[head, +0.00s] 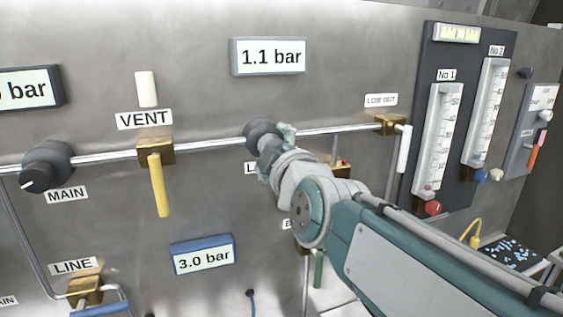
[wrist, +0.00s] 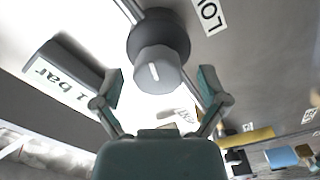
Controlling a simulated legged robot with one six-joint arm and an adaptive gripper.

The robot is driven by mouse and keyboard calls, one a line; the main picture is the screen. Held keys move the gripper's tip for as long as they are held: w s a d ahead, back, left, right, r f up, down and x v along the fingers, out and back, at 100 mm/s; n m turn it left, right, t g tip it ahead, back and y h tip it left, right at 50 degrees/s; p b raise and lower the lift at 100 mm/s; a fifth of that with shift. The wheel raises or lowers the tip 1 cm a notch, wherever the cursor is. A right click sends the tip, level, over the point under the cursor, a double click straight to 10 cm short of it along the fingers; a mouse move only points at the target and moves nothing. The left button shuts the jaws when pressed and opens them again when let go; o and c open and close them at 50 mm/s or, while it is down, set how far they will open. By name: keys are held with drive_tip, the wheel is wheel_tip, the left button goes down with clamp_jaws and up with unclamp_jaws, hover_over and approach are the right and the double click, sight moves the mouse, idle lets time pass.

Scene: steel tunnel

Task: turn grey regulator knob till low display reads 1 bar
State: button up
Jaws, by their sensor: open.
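The grey regulator knob (head: 260,132) sits on the pipe below the upper display (head: 268,57), which reads 1.1 bar. My gripper (head: 278,146) is at the knob and partly hides it. In the wrist view the knob (wrist: 156,68) has a white mark on its face. My gripper (wrist: 162,82) is open there, with one finger on each side of the knob's front and visible gaps on both sides. A label beside the knob starts with "LO" (wrist: 209,13); the rest is cut off. The display (wrist: 65,80) is seen at a slant.
A dark MAIN knob (head: 47,166) and a yellow VENT lever (head: 160,185) are to the left on the same pipe. A blue-framed display (head: 203,255) below reads 3.0 bar. A white lever (head: 404,150) and gauges No 1 (head: 438,140) and No 2 (head: 486,112) are to the right.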

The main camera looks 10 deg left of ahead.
drive_tip(key=v, duration=1.1)
drive_tip(key=shift+a, duration=0.2)
drive_tip(key=shift+f, duration=0.1)
drive_tip(key=s+d+f+m+g+h, duration=0.3)
drive_tip(key=d+f+m, duration=0.3)
drive_tip(key=d+f, duration=0.1)
drive_tip(key=s+d+f+m+g+h, duration=0.3)
drive_tip(key=d+f+m, duration=0.3)
drive_tip(key=f, duration=0.4)
drive_tip(key=s+d+f+m+g+h, duration=0.3)
drive_tip(key=d+f+m, duration=0.3)
drive_tip(key=d+f, duration=0.2)
drive_tip(key=shift+s+d+f+g+h, duration=0.15)
drive_tip(key=shift+s+d+g+h, duration=0.15)
drive_tip(key=shift+w+a, duration=0.1)
idle(1.9)
